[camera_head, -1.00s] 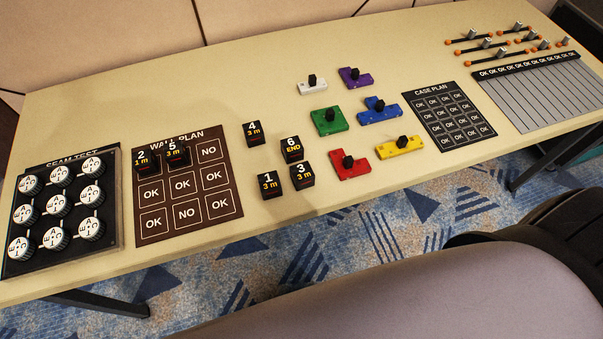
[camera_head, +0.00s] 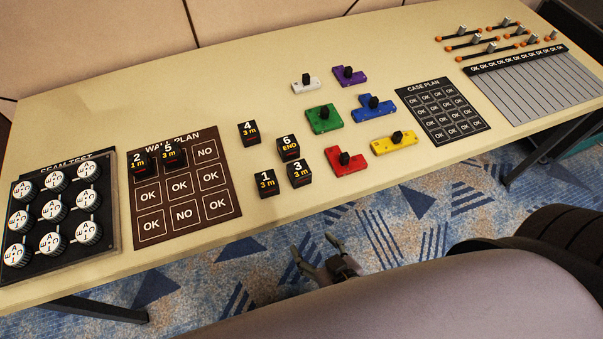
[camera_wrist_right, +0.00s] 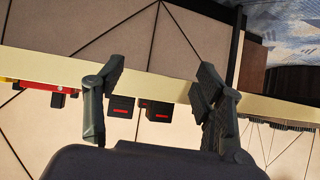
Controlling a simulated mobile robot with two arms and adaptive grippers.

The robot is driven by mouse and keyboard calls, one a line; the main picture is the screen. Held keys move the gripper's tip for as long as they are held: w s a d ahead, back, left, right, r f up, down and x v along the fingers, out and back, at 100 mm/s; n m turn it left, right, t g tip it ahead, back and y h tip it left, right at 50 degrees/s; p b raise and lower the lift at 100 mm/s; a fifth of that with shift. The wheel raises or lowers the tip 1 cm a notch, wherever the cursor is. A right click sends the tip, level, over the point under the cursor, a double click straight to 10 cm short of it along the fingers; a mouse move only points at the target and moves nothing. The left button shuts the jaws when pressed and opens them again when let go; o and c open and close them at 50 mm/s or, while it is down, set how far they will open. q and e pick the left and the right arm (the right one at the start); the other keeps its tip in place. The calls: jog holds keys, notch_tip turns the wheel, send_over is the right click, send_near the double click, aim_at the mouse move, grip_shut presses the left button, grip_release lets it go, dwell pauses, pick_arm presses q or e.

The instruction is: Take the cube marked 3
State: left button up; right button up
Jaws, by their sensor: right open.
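The cube marked 3 (camera_head: 299,174) is black with white and yellow lettering. It stands on the table near the front edge, right of cube 1 (camera_head: 266,184) and in front of cube 6 (camera_head: 288,147). My right gripper (camera_head: 316,247) is open and empty, off the table's front edge and below cube 3 in the head view. The right wrist view shows the open fingers (camera_wrist_right: 160,78) with black, red-marked cubes (camera_wrist_right: 158,111) beyond them, between the fingers; their numbers cannot be read. My left gripper is not in view.
Cube 4 (camera_head: 249,132) stands behind. Cubes 2 (camera_head: 141,163) and 5 (camera_head: 172,154) are on the brown wall plan board (camera_head: 187,222). A red piece (camera_head: 345,161) stands close right of cube 3. The table's front edge (camera_head: 385,182) lies between my right gripper and the cubes.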

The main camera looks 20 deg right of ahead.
jog(key=w+d+r+m+t+h, duration=0.1)
jog(key=w+d+r+t, duration=0.15)
jog(key=r, duration=1.15)
send_near(301, 172)
jog(key=x, duration=0.5)
jog(key=shift+w+d+r, duration=0.1)
jog(key=shift+r, duration=0.2)
jog(key=shift+f+p+x, duration=0.2)
jog(key=shift+x, duration=1.4)
jog(key=shift+f+p+x, duration=0.15)
jog(key=shift+f+x, duration=0.05)
jog(key=shift+x, duration=1.35)
jog(key=shift+s, duration=0.25)
jog(key=shift+c, duration=0.5)
jog(key=c, duration=1.1)
jog(key=shift+c, duration=0.4)
jog(key=shift+r, duration=0.15)
